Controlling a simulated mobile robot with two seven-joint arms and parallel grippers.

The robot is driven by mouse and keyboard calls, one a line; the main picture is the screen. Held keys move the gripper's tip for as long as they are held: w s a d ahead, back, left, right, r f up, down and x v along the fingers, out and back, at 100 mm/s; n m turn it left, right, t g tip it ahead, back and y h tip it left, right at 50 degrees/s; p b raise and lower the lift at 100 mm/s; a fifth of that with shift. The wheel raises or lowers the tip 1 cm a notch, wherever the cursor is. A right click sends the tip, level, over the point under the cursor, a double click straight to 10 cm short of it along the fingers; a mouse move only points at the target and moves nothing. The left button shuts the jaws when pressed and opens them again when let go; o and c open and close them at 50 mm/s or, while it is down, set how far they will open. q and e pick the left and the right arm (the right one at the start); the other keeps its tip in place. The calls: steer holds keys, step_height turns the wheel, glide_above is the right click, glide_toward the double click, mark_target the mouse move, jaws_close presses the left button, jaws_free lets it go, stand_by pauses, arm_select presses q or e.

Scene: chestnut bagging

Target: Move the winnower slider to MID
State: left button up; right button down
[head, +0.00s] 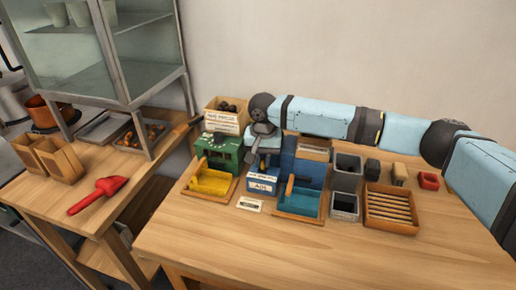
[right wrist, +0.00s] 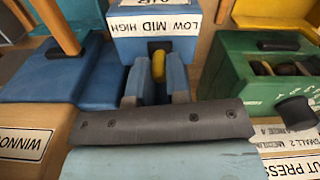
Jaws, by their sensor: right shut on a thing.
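The winnower (head: 308,168) is a blue machine at the middle of the table, with a blue AIR control box (head: 262,181) at its front left. In the right wrist view the control box (right wrist: 180,47) carries a white label with LOW, MID and HIGH, seen upside down. The yellow slider knob (right wrist: 158,66) stands under the word MID, as far as this angle shows. My right gripper (right wrist: 155,88) has its two blue fingers on either side of the knob and is shut on it. My left gripper is not in view.
A green press (head: 219,150) with a yellow tray (head: 212,182) stands close on the left. A teal tray (head: 298,203) lies in front of the winnower. Dark bins and a slatted wooden tray (head: 391,227) stand to the right. The table's front is clear.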

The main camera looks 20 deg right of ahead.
steer(key=shift+s+d, duration=0.15)
steer(key=shift+d, duration=0.1)
steer(key=c, duration=1.1)
jaws_free()
step_height(320, 180, up, 14)
steer(key=p, duration=0.1)
